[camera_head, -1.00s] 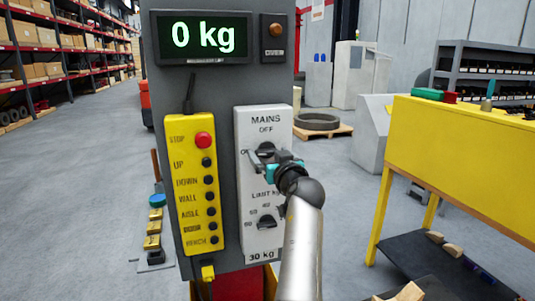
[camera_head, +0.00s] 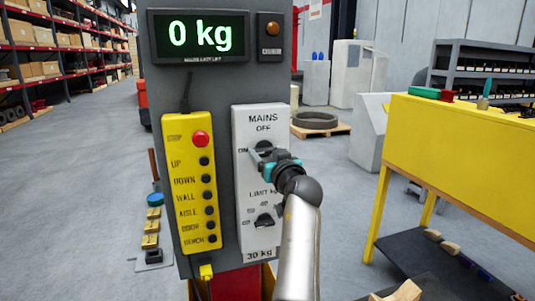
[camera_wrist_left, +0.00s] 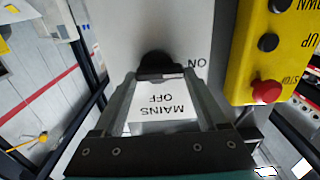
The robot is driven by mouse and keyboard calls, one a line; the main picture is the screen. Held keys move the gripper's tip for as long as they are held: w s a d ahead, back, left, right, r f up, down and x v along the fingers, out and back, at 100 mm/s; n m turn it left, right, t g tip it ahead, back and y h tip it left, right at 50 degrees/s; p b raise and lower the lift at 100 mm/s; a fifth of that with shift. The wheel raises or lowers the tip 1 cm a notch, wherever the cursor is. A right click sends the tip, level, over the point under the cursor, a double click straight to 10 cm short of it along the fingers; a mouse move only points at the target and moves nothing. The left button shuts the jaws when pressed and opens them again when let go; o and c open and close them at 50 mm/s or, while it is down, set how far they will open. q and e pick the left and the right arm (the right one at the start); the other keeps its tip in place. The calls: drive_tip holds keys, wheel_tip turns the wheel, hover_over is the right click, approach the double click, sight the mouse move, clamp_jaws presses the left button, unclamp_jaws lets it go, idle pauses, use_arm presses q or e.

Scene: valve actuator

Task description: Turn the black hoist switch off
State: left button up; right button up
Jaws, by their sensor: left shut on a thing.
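The black hoist switch (camera_head: 263,146) is a rotary knob on the white MAINS plate (camera_head: 243,180), with OFF printed above it and ON to its left. My left gripper (camera_head: 262,157) is at the knob, its fingers reaching in from the lower right. In the left wrist view, which is upside down, the black knob (camera_wrist_left: 156,66) sits between the fingertips (camera_wrist_left: 160,78), and the jaws are shut on it. The fingers partly hide the knob, so I cannot tell exactly where it points. My right gripper is out of view.
A yellow button box (camera_head: 190,185) with a red stop button hangs left of the plate. A second black knob (camera_head: 264,221) sits below, partly near my arm. The display (camera_head: 200,37) reads 0 kg. A yellow bench (camera_head: 460,150) stands to the right.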

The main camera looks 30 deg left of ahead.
use_arm(q)
drive_tip(key=m, duration=0.1)
drive_tip(key=m+p, duration=0.1)
drive_tip(key=m, duration=0.2)
drive_tip(key=shift+w+r+m+p, duration=0.1)
drive_tip(key=shift+r+m+p, duration=0.15)
drive_tip(key=shift+m+p, duration=0.05)
drive_tip(key=m+p, duration=0.1)
drive_tip(key=m, duration=0.2)
drive_tip(key=shift+d+m+p, duration=0.1)
drive_tip(key=shift+m+p, duration=0.2)
drive_tip(key=shift+m, duration=0.1)
drive_tip(key=m+p, duration=0.2)
drive_tip(key=m, duration=0.2)
drive_tip(key=shift+w+d, duration=0.1)
drive_tip(key=shift+w+f+m+p, duration=0.1)
drive_tip(key=shift+m+p, duration=1.6)
drive_tip(key=shift+m, duration=1)
drive_tip(key=o, duration=1.3)
drive_tip(key=shift+f, duration=0.1)
